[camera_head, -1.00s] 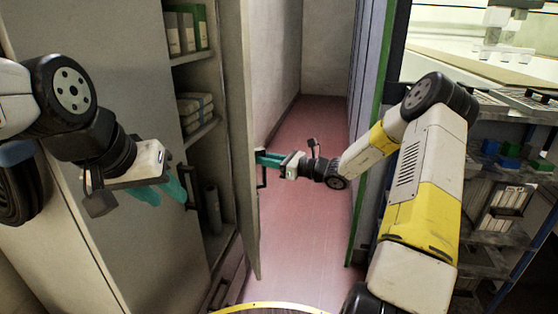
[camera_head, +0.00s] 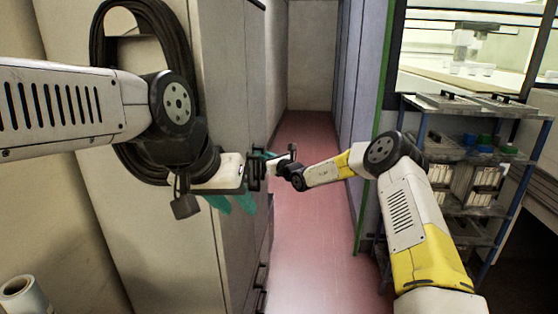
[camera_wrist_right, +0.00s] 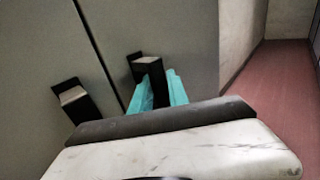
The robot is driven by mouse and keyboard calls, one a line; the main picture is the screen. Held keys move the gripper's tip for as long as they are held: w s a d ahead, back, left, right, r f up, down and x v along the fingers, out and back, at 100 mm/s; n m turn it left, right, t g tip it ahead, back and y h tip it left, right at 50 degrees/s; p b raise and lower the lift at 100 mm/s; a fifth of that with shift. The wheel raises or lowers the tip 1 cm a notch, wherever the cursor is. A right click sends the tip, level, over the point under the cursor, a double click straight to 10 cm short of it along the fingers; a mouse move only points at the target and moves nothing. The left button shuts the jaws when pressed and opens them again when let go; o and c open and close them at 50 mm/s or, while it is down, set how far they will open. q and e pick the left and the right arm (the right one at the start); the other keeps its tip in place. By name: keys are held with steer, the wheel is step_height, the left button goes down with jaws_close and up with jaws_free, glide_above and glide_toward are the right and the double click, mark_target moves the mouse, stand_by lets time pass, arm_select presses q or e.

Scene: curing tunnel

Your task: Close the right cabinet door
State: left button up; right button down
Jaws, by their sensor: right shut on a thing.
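The grey cabinet stands left of centre in the head view, its front seen at a steep angle. Its right door (camera_wrist_right: 170,30) lies next to the left door (camera_wrist_right: 45,50) in the right wrist view, with a thin dark seam between them. They look flush, and no cabinet interior shows. My right gripper (camera_head: 266,157) is shut on the right door's black handle (camera_wrist_right: 150,75), its teal fingers around it. The left door's handle (camera_wrist_right: 75,102) is free in the wrist view. My left gripper (camera_head: 232,203) is open and empty in front of the cabinet.
A coiled black hose (camera_head: 106,35) hangs on the cabinet's side. A red-floored aisle (camera_head: 312,220) runs clear beyond my right arm. A shelf rack (camera_head: 455,155) with bins stands at the right. A white roll (camera_head: 20,290) is at the lower left.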

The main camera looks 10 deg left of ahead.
steer(key=shift+a+r, duration=0.2)
steer(key=shift+a, duration=0.1)
steer(key=shift+s+a, duration=0.1)
steer(key=c, duration=1.5)
jaws_free()
steer(key=shift+s, duration=0.1)
steer(key=v, duration=0.8)
steer(key=shift+w, duration=0.25)
steer(key=shift+f, duration=0.1)
